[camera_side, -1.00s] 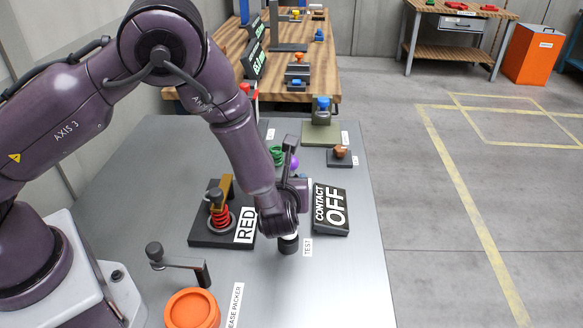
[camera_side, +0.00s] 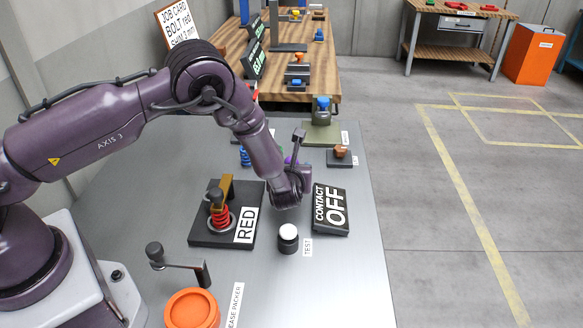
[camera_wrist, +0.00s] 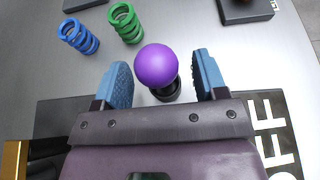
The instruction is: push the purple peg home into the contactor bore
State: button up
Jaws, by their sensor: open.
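The purple peg (camera_wrist: 157,66) shows a round purple head between my gripper's blue fingers in the wrist view, above a dark round base (camera_wrist: 166,92). My gripper (camera_wrist: 160,84) is open, with a visible gap between the peg head and each finger. In the side view my gripper hides most of the peg, and only a sliver of purple shows behind it. The contactor sign (camera_side: 331,208) reads "CONTACT OFF" and lies just right of my wrist. How deep the peg sits in the bore cannot be told.
Green (camera_wrist: 126,22) and blue (camera_wrist: 78,36) springs stand left of the peg. A black base with a red spring (camera_side: 219,215) and a "RED" label is left of my wrist. A white-topped test button (camera_side: 288,233) stands in front. An orange ring (camera_side: 192,308) is near the front.

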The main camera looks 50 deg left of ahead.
jog(key=shift+w+a+f, duration=0.15)
jog(key=shift+w+a, duration=0.1)
jog(key=shift+w, duration=0.05)
jog(key=shift+c, duration=0.3)
jog(key=c, duration=1)
